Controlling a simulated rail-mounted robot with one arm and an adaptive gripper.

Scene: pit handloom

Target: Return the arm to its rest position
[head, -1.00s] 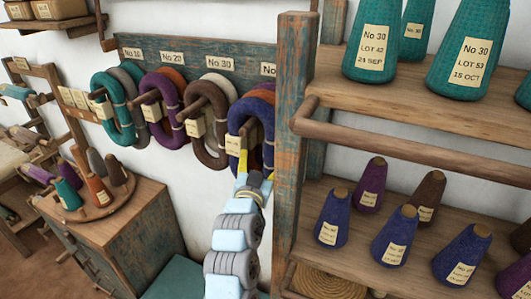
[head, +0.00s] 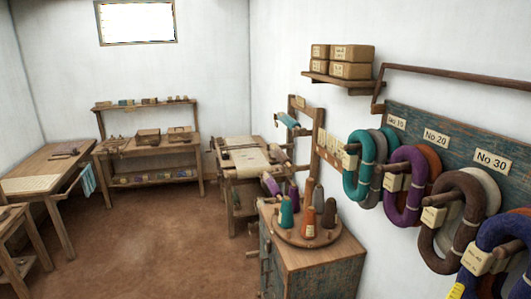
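Only a small yellow piece of my gripper (head: 457,290) shows, at the bottom right edge of the head view. It is just below the tag of the dark blue yarn hank (head: 488,232). The rest of my gripper and my arm are out of frame. I cannot tell whether the fingers are open or shut, or whether they touch the hank. The hank hangs on the peg rail (head: 460,135) on the right wall.
Purple (head: 393,190), teal (head: 353,170) and brown (head: 428,225) hanks hang along the rail. A wooden cabinet (head: 320,268) with a round cone tray (head: 290,232) stands below. A loom (head: 240,160) and tables are farther back. The brown floor (head: 150,235) is open in the middle.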

